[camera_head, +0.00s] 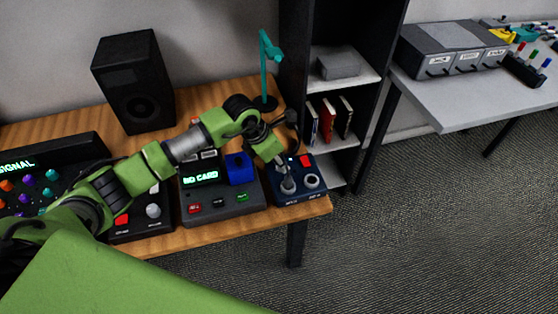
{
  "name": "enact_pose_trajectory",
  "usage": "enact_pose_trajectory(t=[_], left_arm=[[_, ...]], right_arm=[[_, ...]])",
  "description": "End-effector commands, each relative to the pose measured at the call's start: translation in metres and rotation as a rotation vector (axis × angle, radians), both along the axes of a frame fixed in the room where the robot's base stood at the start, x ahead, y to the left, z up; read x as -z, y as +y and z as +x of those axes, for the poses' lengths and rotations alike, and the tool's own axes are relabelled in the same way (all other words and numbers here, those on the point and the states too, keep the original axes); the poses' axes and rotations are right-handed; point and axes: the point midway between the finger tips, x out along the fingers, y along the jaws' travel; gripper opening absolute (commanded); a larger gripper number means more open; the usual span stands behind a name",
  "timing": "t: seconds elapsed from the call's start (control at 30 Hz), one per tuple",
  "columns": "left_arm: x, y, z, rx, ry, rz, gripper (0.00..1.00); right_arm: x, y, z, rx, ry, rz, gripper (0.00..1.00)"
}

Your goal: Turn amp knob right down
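My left arm reaches in from the left across the desk. My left gripper (283,168) points down at a small dark blue box (300,197) at the desk's right end. The box has two grey knobs and a red part on top. The gripper's tip is over or at the left knob (288,186); I cannot tell if they touch, or if its fingers are open or shut. The right knob (312,181) stands clear. The labels are too small to read, so I cannot tell which knob is the amp knob. My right gripper is not in view.
Left of the blue box is a grey device (222,206) with a green "NO CARD" display and a blue block (239,168). A black speaker (133,80) and a teal lamp (268,70) stand behind. A shelf (345,85) and grey table (470,100) are right.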

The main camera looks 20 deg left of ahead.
Motion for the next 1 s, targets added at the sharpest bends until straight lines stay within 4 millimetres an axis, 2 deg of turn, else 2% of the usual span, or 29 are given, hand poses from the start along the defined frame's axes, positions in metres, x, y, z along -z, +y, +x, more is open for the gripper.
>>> enact_pose_trajectory(t=[0.6,1.0], left_arm=[[0.002,-0.004,-0.001,-0.571,0.0,0.0,0.0],[0.001,-0.006,-0.001,-0.818,0.001,-0.001,0.0]], right_arm=[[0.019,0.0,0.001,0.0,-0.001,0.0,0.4],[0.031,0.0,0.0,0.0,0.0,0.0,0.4]])
